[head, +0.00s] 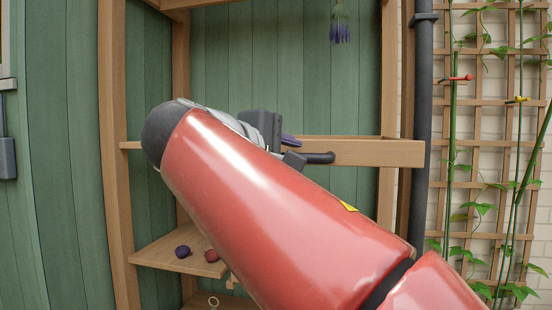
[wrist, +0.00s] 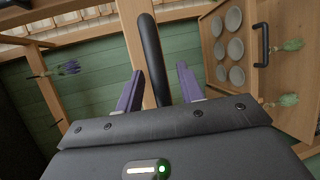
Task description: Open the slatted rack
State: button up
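A pale wooden front board (head: 365,152) with a dark bar handle (head: 320,157) spans the wooden frame in the head view; I take it for the slatted rack's front. Its slats cannot be made out there, and my red arm hides its middle. My gripper (wrist: 158,85) has purple fingertips and is open in the wrist view. The dark handle (wrist: 152,55) runs between the two fingers, with the wooden board (wrist: 132,35) behind it. I cannot tell whether either finger touches the handle. In the head view most of the gripper is behind my arm.
A lower wooden shelf (head: 155,252) holds a dark purple lump (head: 182,251) and a red one (head: 211,255). A dark pipe (head: 423,110) and a trellis (head: 500,140) with climbing plants stand at right. A wooden panel (wrist: 285,75) with round grey cups is right in the wrist view.

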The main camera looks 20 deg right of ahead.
jog(key=p+v, duration=0.1)
jog(key=v, duration=0.6)
jog(key=shift+s+a, duration=0.25)
jog(key=shift+a, duration=0.05)
jog(key=s+f+m+g+y+p, duration=0.1)
jog(key=s+f+y, duration=0.4)
jog(key=f, duration=1.2)
jog(key=s+d+f+m+g+y+p, duration=0.1)
jog(key=s+f+m+y, duration=0.5)
jog(key=f, duration=1.2)
jog(key=g+y+p, duration=0.1)
jog(key=y+p, duration=0.1)
jog(key=shift+m+p, duration=0.3)
jog(key=shift+p, duration=0.1)
